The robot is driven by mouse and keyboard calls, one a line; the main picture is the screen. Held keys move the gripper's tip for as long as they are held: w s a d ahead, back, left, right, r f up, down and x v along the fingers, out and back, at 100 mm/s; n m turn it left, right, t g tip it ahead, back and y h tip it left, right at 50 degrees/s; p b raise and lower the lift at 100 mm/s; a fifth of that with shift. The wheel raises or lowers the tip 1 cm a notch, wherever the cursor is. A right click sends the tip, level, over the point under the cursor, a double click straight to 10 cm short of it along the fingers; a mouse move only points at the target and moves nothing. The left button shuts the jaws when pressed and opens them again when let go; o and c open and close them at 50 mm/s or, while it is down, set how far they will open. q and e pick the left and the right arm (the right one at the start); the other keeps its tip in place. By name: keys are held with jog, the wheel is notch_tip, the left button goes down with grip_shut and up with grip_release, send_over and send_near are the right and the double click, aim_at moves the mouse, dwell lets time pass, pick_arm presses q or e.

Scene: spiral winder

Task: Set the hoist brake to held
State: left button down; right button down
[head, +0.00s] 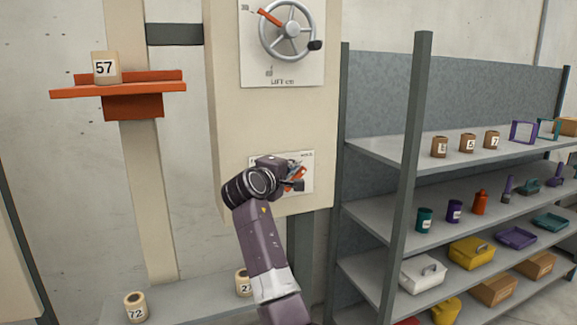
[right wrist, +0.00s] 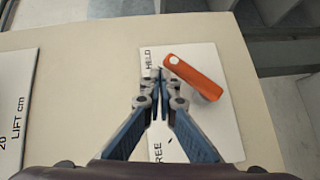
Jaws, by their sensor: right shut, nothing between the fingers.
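The hoist brake plate (head: 307,160) is a white panel low on the cream column in the head view, mostly behind my right gripper. In the right wrist view the plate (right wrist: 206,125) carries the words HELD and FREE at opposite ends. Its orange lever (right wrist: 196,78) lies slanted, with one end close to the HELD word. My right gripper (right wrist: 161,76) is shut and empty in front of the plate, its tips beside the lever's HELD-side end. Whether they touch it I cannot tell. In the head view the right gripper (head: 296,182) hides much of the lever. My left gripper is out of view.
Above is the lift plate with a grey handwheel (head: 288,30). An orange carriage (head: 130,90) holds a block marked 57 (head: 105,68). Numbered spools such as 72 (head: 135,306) stand on a low ledge. A loaded shelf rack (head: 423,100) stands close on the right.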

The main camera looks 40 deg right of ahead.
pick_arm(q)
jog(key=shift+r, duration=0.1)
pick_arm(e)
jog(key=shift+d, duration=0.25)
dwell(0.4)
